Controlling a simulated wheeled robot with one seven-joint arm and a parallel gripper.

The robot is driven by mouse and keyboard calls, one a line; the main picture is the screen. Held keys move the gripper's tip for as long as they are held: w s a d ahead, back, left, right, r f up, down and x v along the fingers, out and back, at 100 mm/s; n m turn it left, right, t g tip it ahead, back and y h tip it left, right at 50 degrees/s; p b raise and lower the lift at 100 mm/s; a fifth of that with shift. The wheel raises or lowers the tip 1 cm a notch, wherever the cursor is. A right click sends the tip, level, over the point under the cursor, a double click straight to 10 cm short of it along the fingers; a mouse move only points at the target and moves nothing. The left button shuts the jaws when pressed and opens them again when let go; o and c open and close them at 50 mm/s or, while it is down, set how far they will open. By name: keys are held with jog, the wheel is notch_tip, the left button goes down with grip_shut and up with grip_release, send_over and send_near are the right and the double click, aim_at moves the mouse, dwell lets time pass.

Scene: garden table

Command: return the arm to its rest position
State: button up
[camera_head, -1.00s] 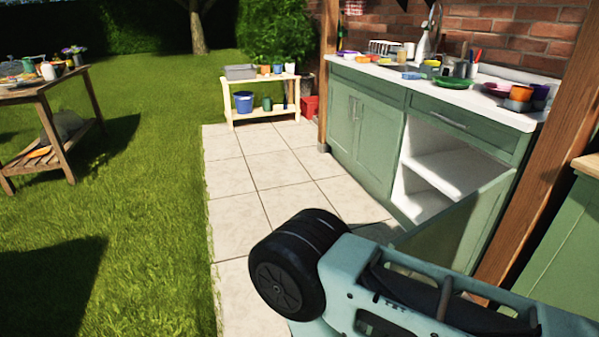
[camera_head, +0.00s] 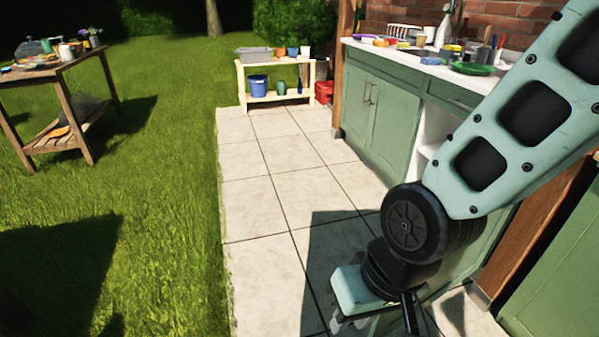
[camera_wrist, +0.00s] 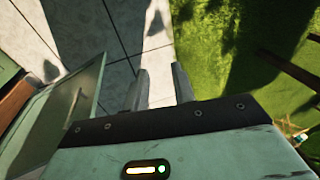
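My arm (camera_head: 520,110) reaches in from the upper right of the head view and bends at a black joint, with the wrist below it over the paving. My gripper (camera_wrist: 161,84) shows in the wrist view with its two fingers apart and paving visible between them. It is open and empty, pointing down toward the tiles and touching nothing that I can see. In the head view the fingers are small and partly cut off at the bottom edge.
The green cabinet (camera_head: 385,110) with a cluttered counter stands right, its open compartment partly hidden by my arm. An open green door (camera_wrist: 75,105) is left of the fingers. A cream shelf (camera_head: 290,97) and a wooden table (camera_head: 70,80) stand farther off. Paving (camera_head: 265,215) ahead is clear.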

jog(key=s+d+r+n+h, duration=0.2)
jog(key=s+d+r+n, duration=0.2)
jog(key=d+r, duration=0.35)
notch_tip(320, 180, up, 15)
jog(key=p, duration=1.5)
jog(key=shift+a+r+g+p, duration=0.15)
jog(key=shift+a+g+p, duration=0.15)
jog(key=shift+a, duration=0.1)
jog(key=shift+w, duration=0.1)
